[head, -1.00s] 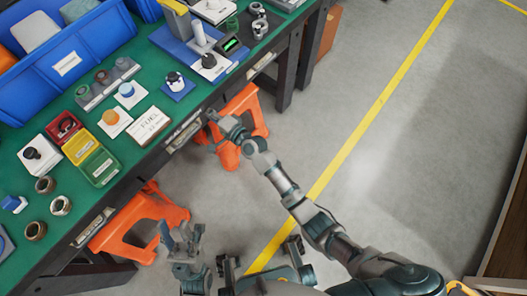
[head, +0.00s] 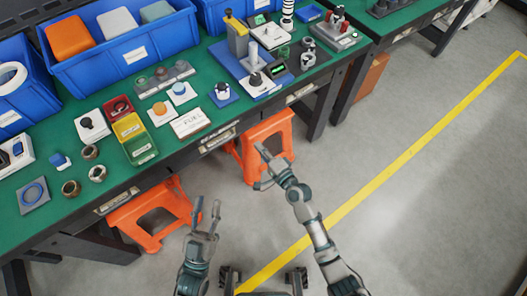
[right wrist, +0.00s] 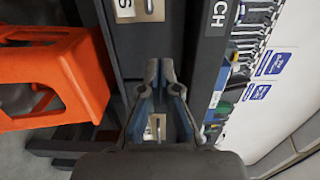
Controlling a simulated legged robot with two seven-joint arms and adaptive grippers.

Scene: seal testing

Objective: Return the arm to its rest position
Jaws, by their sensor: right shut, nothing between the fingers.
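My right gripper (head: 262,157) is shut and empty. In the head view it is at the end of my right arm, in front of an orange stool (head: 252,139) and off the edge of the green bench (head: 180,110). In the right wrist view its two fingertips (right wrist: 161,68) are close together with nothing between them. My left gripper (head: 207,208) is open and empty, with its fingers apart, low in the head view to the left of my right arm. It is in front of the bench, right of a second orange stool (head: 125,217).
The bench holds blue bins (head: 110,62), a red, yellow and green tray (head: 133,129), a white FUEL card (head: 190,123), metal rings and test devices. A yellow line (head: 400,160) crosses the grey floor. Open floor lies to the right of my right arm.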

